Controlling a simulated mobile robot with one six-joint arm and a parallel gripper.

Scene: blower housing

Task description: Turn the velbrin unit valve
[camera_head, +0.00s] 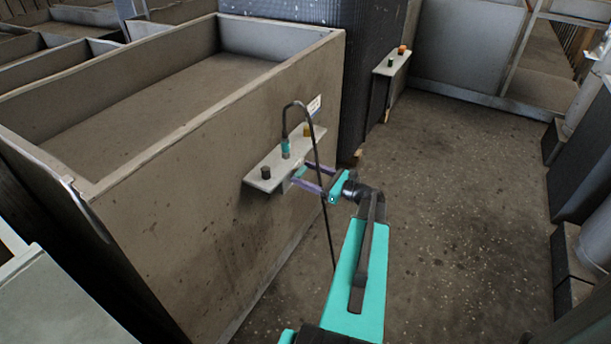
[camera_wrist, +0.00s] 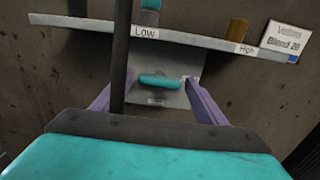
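The valve shows in the wrist view as a short teal handle (camera_wrist: 160,82), lying level on a grey plate (camera_wrist: 178,99) below a shelf. My gripper (camera_wrist: 150,86) is open, with one purple finger on each side of the handle. I cannot tell whether either finger touches it. In the head view my gripper (camera_head: 298,173) reaches under the small shelf (camera_head: 265,179) on the side of a large brown housing (camera_head: 185,195). The shelf labels read "Low" (camera_wrist: 145,33) and "High" (camera_wrist: 246,49). A sign (camera_wrist: 286,41) beside them is partly legible: "Blend 28".
A dark hose (camera_head: 319,165) rises from a teal fitting (camera_head: 285,147) on the shelf, loops over and hangs down past my gripper. A second shelf (camera_head: 385,69) is farther back.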

